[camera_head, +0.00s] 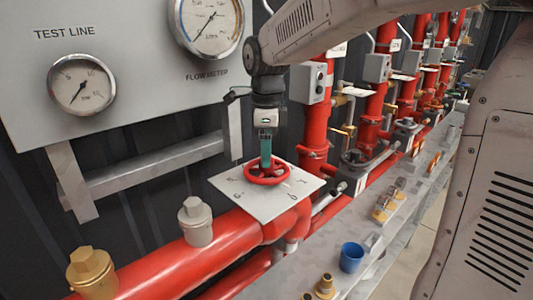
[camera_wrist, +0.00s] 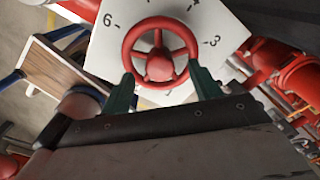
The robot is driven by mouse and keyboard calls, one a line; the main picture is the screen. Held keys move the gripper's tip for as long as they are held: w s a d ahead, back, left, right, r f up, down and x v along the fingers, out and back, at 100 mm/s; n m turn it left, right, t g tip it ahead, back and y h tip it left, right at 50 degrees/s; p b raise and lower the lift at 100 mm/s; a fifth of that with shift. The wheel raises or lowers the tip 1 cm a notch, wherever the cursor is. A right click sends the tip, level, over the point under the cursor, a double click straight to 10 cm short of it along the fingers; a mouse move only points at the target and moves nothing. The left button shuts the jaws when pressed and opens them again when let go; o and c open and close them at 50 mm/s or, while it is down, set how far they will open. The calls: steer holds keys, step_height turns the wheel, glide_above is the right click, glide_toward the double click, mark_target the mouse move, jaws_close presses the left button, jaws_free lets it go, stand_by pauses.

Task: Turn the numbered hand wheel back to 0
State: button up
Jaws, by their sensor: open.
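The red hand wheel (camera_head: 267,172) sits on a white numbered plate (camera_head: 296,188) on top of the red pipe. It also shows in the wrist view as a red spoked wheel (camera_wrist: 160,67), with marks such as 6 and 3 on the plate (camera_wrist: 215,18) around it. My gripper (camera_head: 266,160) points down over the wheel. In the wrist view, the two green fingers of my gripper (camera_wrist: 161,85) stand apart, one on each side of the wheel's near rim. Whether they touch the rim I cannot tell. The wheel's pointer is not clear.
A panel with a test line gauge (camera_head: 82,84) and a flow meter (camera_head: 208,22) stands behind on the left. A brass cap (camera_head: 91,270) and a grey cap (camera_head: 195,220) rise from the red pipe. A blue cup (camera_head: 351,257) stands on the bench at right.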

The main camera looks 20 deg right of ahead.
mark_target(272, 174)
steer(key=shift+r, duration=2.7)
steer(key=n, duration=0.2)
steer(key=shift+f+n, duration=0.2)
steer(key=shift+n, duration=0.2)
steer(key=s+f+n, duration=0.1)
steer(key=n, duration=0.1)
steer(key=s+f+n, duration=0.1)
steer(key=s+n, duration=0.1)
steer(key=shift+d+f+n, duration=0.1)
steer(key=shift+n, duration=0.3)
steer(key=s+d+f+n, duration=0.1)
steer(key=s+f+n, duration=0.1)
steer(key=s+n, duration=0.5)
steer(key=s+d+f+n+t, duration=0.1)
steer(key=s+f+n, duration=0.2)
steer(key=s+n, duration=0.5)
steer(key=s, duration=0.8)
steer(key=shift+s+d, duration=0.3)
steer(key=shift+d, duration=0.05)
